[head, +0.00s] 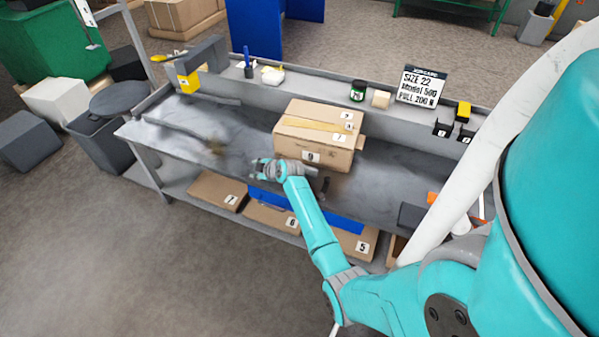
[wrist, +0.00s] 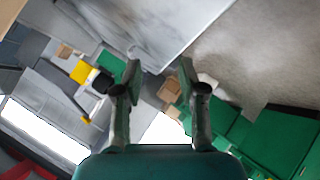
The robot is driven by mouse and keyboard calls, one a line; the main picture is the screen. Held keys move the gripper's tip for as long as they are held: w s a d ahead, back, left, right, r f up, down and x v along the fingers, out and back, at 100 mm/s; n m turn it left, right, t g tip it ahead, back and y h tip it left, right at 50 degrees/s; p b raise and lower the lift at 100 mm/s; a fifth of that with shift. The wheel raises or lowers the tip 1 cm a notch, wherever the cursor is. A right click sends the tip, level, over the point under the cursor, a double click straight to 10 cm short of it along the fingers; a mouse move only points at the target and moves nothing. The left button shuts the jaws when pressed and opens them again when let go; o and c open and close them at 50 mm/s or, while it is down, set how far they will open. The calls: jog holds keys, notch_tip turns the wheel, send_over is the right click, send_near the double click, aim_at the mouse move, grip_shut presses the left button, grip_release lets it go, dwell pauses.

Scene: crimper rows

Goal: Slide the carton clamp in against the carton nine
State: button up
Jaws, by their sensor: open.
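The carton nine (head: 309,158) is a brown box with a "9" label on its front, standing on the grey workbench (head: 380,190). My gripper (head: 257,168) is in front of the carton and to its left, low over the bench. In the wrist view my gripper (wrist: 160,80) has its two fingers apart with nothing held between them. I cannot clearly identify the carton clamp. A small dark piece (head: 325,186) shows at the bench's front, right of my wrist, partly hidden by my arm. A blurred brownish patch lies left of the carton.
A low back shelf (head: 320,88) holds a green-lidded jar (head: 357,91), a small box (head: 381,99) and a sign (head: 422,88). Cartons seven (head: 215,190), six and five sit beneath the bench. The bench's left part looks mostly clear.

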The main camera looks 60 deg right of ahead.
jog(key=s+d+r+n+g+y, duration=0.2)
jog(key=s+d+r+g, duration=0.25)
jog(key=s, duration=0.25)
jog(key=s+d+r+n+g+y, duration=0.1)
jog(key=s+d+r+n+g, duration=0.2)
jog(key=s+g, duration=0.35)
jog(key=shift+m, duration=0.3)
jog(key=f, duration=0.9)
jog(key=shift+s+f, duration=0.25)
jog(key=shift+s, duration=0.05)
grip_shut()
